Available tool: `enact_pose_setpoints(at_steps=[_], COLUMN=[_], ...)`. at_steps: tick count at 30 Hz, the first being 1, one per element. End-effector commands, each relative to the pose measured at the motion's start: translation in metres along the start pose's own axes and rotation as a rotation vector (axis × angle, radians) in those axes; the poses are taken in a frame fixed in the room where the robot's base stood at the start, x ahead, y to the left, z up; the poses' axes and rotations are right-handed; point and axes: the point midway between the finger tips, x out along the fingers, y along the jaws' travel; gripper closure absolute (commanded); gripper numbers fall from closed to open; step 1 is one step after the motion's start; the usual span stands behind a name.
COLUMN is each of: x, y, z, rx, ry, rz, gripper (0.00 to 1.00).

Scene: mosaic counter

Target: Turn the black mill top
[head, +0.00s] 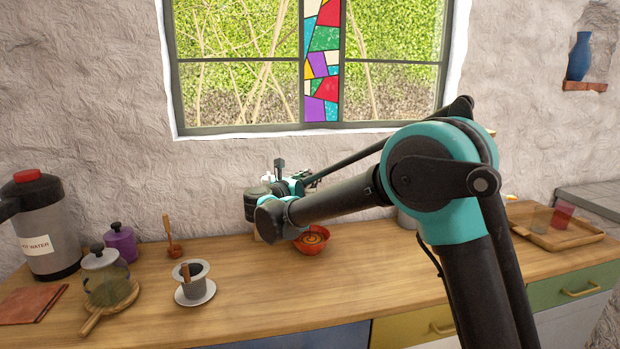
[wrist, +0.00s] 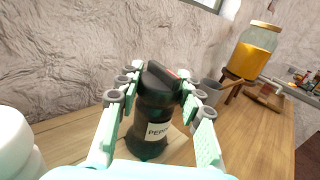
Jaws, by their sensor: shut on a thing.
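The dark pepper mill (wrist: 149,118) stands upright on the wooden counter in the wrist view, with a pale label reading "PEPP" on its body. Its black top (wrist: 158,77) has a raised ridge and a small red patch. My gripper (wrist: 160,82) has one finger on each side of the mill's upper part and is shut on the black top. The exact contact on the far side is hidden. In the head view my arm's end covers the mill, and I cannot make it out there.
A red bowl (head: 312,240) sits close by my wrist. A wooden tray (head: 552,240) lies at the right. The front middle counter is clear.

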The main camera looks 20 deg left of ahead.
Motion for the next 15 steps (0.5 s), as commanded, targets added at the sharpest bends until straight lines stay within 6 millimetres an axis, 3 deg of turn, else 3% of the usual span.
enact_pose_setpoints(at_steps=[15], x=[0.0004], y=[-0.0001], z=[0.0], rx=[0.0], ry=[0.0], rz=[-0.032], gripper=[0.92])
